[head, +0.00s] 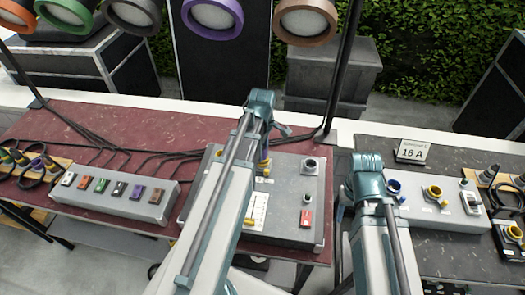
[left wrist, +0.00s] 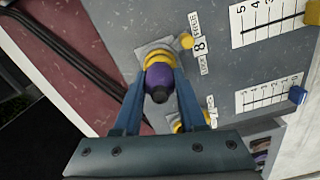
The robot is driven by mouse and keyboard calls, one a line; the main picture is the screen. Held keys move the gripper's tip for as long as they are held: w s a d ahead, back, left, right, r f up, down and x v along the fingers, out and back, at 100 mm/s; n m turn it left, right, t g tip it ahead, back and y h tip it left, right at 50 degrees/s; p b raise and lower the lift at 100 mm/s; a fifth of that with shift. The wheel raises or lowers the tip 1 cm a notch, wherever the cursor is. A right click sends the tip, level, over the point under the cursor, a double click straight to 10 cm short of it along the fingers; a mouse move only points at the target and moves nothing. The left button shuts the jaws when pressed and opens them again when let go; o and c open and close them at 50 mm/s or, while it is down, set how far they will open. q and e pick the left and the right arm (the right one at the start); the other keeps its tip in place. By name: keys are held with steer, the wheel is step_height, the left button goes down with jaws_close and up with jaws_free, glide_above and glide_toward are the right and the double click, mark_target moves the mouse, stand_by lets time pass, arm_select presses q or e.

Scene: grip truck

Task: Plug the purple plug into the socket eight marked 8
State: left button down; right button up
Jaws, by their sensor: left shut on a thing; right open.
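In the left wrist view the purple plug (left wrist: 160,77) is between the fingers of my left gripper (left wrist: 158,88), which is shut on it. The plug lines up over the yellow-ringed socket eight (left wrist: 158,57), beside the label marked 8 (left wrist: 200,47). How deep the plug sits in the socket cannot be told. In the head view my left gripper (head: 264,138) is over the grey socket box (head: 285,185), and its arm hides part of the box. My right gripper (head: 366,180) is open at the right table's left edge, its fingers mostly hidden.
A switch box (head: 120,190) with several coloured switches stands on the red table (head: 75,125) at left, with black cables behind it. A second socket box (head: 435,210) and a 16 A sign (head: 413,152) are on the right table. Coloured lamps (head: 212,18) hang above.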

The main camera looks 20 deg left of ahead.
arm_select(q)
steer(key=shift+f+b, duration=0.3)
steer(key=shift+f, duration=0.05)
steer(key=shift+c, duration=0.4)
jaws_free()
steer(key=shift+r, duration=0.1)
steer(key=shift+r+p, duration=2.45)
steer(key=shift+p, duration=0.15)
